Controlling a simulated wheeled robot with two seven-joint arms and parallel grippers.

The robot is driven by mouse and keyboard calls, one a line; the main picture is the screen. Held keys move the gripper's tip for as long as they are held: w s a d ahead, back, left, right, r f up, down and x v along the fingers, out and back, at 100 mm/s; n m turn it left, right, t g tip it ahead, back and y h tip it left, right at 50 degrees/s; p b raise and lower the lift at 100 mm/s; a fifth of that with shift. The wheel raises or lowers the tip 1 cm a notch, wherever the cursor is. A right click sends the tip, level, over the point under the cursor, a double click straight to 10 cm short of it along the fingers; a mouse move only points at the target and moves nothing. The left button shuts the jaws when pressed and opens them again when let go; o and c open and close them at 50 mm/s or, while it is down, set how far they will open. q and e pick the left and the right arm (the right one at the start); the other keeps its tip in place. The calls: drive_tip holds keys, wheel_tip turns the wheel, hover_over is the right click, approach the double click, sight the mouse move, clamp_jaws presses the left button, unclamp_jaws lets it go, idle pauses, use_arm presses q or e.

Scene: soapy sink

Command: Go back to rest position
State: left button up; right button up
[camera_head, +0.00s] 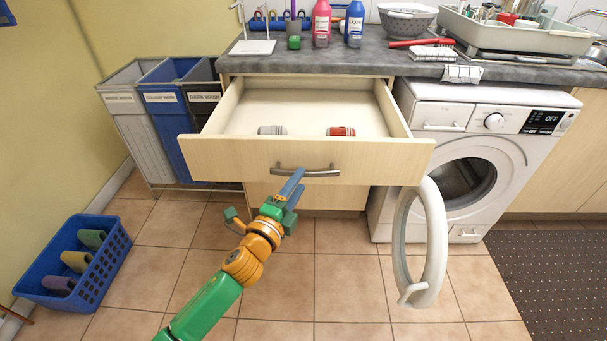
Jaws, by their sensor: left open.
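My left gripper (291,190) is in front of the wooden drawer (235,156), close to its metal handle (307,172). Its jaws are open with nothing seen between them. The drawer is pulled out and holds a grey-white item (272,130) and a red and white item (341,131). My left arm reaches in from the bottom left. My right gripper is not in view.
The washing machine (455,150) stands right with its round door (436,245) swung open into the floor space. Bins (165,125) stand left of the drawer. A blue basket (75,262) is at lower left. The counter (335,60) holds bottles and dishes. Tiled floor (330,270) is clear below the drawer.

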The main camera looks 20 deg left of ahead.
use_arm(q)
drive_tip(key=s, duration=0.3)
drive_tip(key=shift+a, duration=0.2)
